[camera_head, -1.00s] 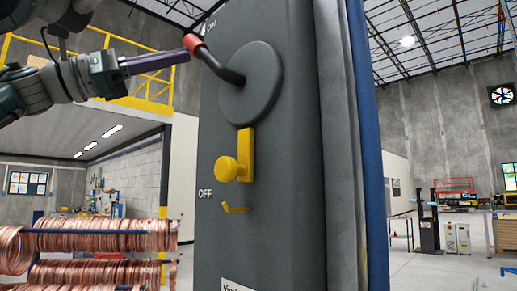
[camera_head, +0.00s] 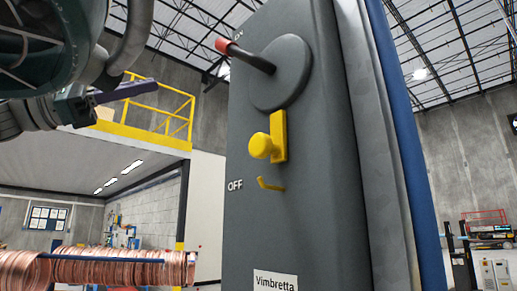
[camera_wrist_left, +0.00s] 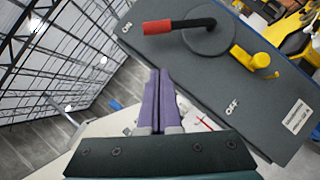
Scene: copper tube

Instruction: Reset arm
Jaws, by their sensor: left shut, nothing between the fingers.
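My left gripper (camera_head: 154,84) is at the upper left of the head view, left of the grey switch box (camera_head: 300,215). Its purple fingers are shut and empty, also seen together in the left wrist view (camera_wrist_left: 158,75). The box's black lever (camera_head: 254,58) has a red tip (camera_head: 224,46) and points up and left toward the ON label. A clear gap separates my fingertips from the red tip. A yellow knob and latch (camera_head: 267,146) sit below the lever, above the OFF label. The lever's red tip also shows in the left wrist view (camera_wrist_left: 157,27). My right gripper is not seen.
Copper tube coils (camera_head: 95,268) hang on a rack at the lower left. A yellow railing (camera_head: 165,115) stands behind my left arm. The box's blue edge (camera_head: 410,140) is on the right.

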